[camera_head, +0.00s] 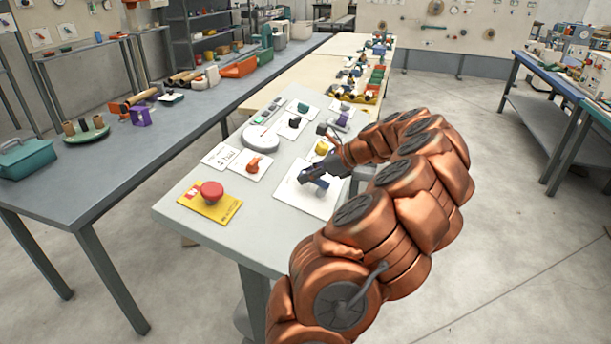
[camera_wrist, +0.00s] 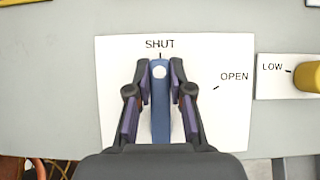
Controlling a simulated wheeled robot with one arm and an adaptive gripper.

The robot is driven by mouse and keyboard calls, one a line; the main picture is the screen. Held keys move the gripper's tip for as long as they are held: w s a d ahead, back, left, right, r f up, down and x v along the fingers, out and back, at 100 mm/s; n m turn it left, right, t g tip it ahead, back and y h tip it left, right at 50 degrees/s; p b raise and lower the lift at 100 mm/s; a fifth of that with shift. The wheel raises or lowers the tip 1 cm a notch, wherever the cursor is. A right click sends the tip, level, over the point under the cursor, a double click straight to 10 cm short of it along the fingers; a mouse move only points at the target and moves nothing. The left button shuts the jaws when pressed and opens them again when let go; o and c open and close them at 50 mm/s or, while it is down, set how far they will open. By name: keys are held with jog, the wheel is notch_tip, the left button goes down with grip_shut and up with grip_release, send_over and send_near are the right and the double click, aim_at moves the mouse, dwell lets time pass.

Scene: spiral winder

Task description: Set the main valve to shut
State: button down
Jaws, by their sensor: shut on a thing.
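The main valve is a blue lever handle (camera_wrist: 160,105) with a white dot near its far end. It sits on a white plate (camera_wrist: 222,125) marked SHUT at the top and OPEN to the upper right. The handle points straight at the SHUT mark. My gripper (camera_wrist: 160,70) has one finger on each side of the handle and is shut on it. In the head view my gripper (camera_head: 306,178) is over the white plate (camera_head: 300,205) at the panel table's right edge, and a bit of the blue handle (camera_head: 321,185) shows below it. The handle's base is hidden by my gripper.
A yellow knob (camera_wrist: 308,77) on a plate marked LOW is to the right in the wrist view. In the head view, a red button (camera_head: 212,191) on a yellow plate, an orange knob (camera_head: 253,165) and a round gauge (camera_head: 262,138) share the table. Open floor lies at right.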

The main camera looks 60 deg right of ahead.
jog(key=shift+a+f, duration=0.1)
jog(key=c, duration=1)
grip_release()
jog(key=shift+c, duration=0.2)
jog(key=v, duration=1.2)
